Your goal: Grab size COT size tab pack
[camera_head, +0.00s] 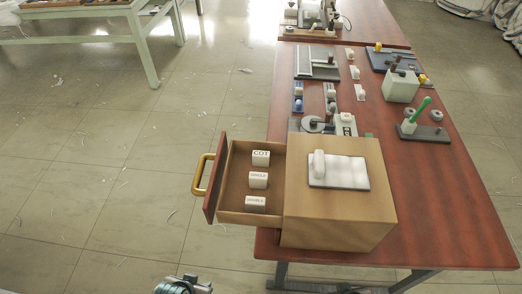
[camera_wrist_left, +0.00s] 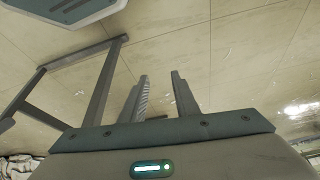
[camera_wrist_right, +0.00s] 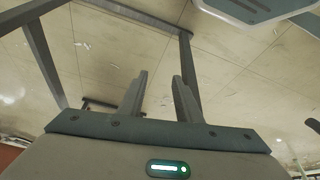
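The COT size tab pack (camera_head: 261,158) is a white block with dark lettering, standing at the far end of an open drawer (camera_head: 222,181). Below it in the same drawer stand a SINGLE pack (camera_head: 258,180) and a third white pack (camera_head: 255,203), whose lettering seems to read DOUBLE. My left gripper (camera_wrist_left: 160,92) is open and empty over bare floor in its wrist view. My right gripper (camera_wrist_right: 158,92) is also open and empty over floor. Neither gripper touches a pack. A grey part of mine (camera_head: 183,286) shows at the head view's bottom edge.
The drawer, with a brass handle (camera_head: 202,175), sticks out left from a wooden box (camera_head: 338,215) on the red-brown table (camera_head: 440,210). A white padded piece (camera_head: 338,171) lies on the box. Tools and small blocks fill the table behind. Floor left of the drawer is clear.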

